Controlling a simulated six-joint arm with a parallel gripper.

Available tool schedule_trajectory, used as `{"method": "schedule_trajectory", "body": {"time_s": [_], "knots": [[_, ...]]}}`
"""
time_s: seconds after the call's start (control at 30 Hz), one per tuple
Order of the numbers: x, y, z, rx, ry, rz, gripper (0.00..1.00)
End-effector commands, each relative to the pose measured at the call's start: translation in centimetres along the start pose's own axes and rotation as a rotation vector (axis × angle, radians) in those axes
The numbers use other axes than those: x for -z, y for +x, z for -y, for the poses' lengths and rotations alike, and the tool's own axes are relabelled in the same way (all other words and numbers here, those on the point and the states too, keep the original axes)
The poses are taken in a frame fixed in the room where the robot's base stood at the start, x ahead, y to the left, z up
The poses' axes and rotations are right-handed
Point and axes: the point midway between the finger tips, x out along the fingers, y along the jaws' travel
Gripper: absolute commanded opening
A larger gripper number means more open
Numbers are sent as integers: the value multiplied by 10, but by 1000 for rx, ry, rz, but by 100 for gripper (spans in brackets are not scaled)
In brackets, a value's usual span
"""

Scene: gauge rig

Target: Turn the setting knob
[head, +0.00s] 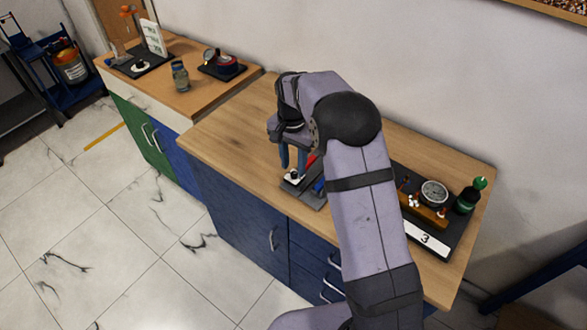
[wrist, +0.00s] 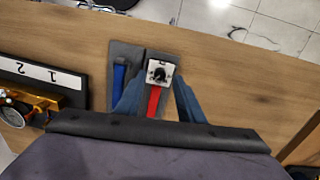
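The setting knob (wrist: 159,72) is a small black knob on a white square plate, mounted on a dark grey base (wrist: 124,52). In the head view the knob (head: 294,175) shows just below my fingertips. A red bar (wrist: 154,100) and a blue bar (wrist: 119,80) lie on the same base. My gripper (wrist: 159,86) points down over the base, its two blue-grey fingers apart, one on each side of the red bar and near the knob plate. It also shows in the head view (head: 293,168). It is open and empty; whether a finger touches the plate I cannot tell.
To the right in the head view stand a round gauge (head: 434,192) on a brass-coloured fitting, a plate marked 3 (head: 425,239) and a green bottle (head: 468,197). My arm hides part of the wooden top (head: 226,135). The top left of my gripper is clear.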

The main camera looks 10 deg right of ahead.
Motion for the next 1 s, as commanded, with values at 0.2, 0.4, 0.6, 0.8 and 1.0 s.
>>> {"method": "schedule_trajectory", "body": {"time_s": [0.2, 0.4, 0.6, 0.8, 1.0], "knots": [[0, -29, 1, 3, 0, -2, 35], [0, -46, 0, 1, 0, -1, 35], [0, -50, 0, 0, 0, 0, 35], [0, -50, 0, 0, 0, 0, 35], [-2, -51, -3, 0, -10, 0, 35]]}}
